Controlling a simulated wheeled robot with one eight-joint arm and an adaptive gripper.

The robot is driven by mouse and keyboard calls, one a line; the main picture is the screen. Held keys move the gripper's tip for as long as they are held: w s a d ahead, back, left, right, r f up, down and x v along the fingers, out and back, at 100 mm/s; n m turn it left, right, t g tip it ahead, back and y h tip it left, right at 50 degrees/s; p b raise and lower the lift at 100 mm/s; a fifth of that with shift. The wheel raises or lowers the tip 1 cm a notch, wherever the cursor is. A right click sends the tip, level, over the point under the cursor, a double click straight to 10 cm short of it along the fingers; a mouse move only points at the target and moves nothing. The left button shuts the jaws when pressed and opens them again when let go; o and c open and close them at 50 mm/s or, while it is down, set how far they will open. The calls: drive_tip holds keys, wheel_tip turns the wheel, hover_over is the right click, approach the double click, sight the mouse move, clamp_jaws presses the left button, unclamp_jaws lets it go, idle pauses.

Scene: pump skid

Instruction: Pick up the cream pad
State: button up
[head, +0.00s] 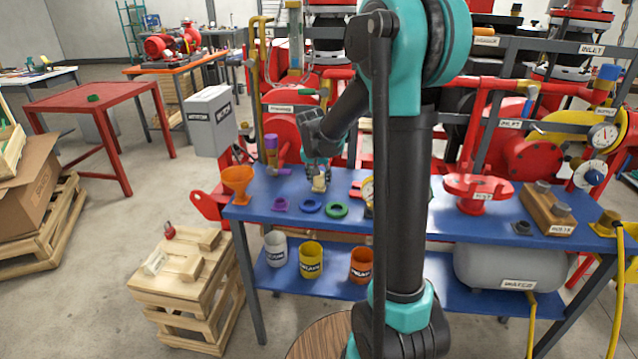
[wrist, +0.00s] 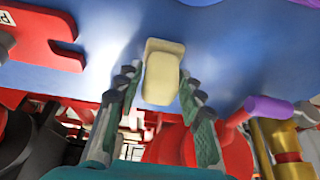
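The cream pad (head: 319,184) is a small block on the blue bench top (head: 262,214), near the back edge. My gripper (head: 318,170) reaches down over the pad from above in the head view. In the wrist view my gripper (wrist: 158,84) is open, with one finger on each side of the pad. A gap shows at each side, so the fingers do not appear to squeeze it.
A purple part (head: 281,204), a blue ring (head: 310,206) and a green ring (head: 336,211) lie in front of the pad. An orange funnel (head: 237,181) stands at the left. A red slotted plate (wrist: 40,38) lies near my gripper. Red pump parts stand behind the bench.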

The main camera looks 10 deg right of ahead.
drive_tip(key=c, duration=0.7)
wheel_tip(320, 180, up, 20)
idle(0.4)
drive_tip(key=o, duration=0.4)
drive_tip(key=shift+c, duration=1.4)
drive_tip(key=shift+d, duration=0.1)
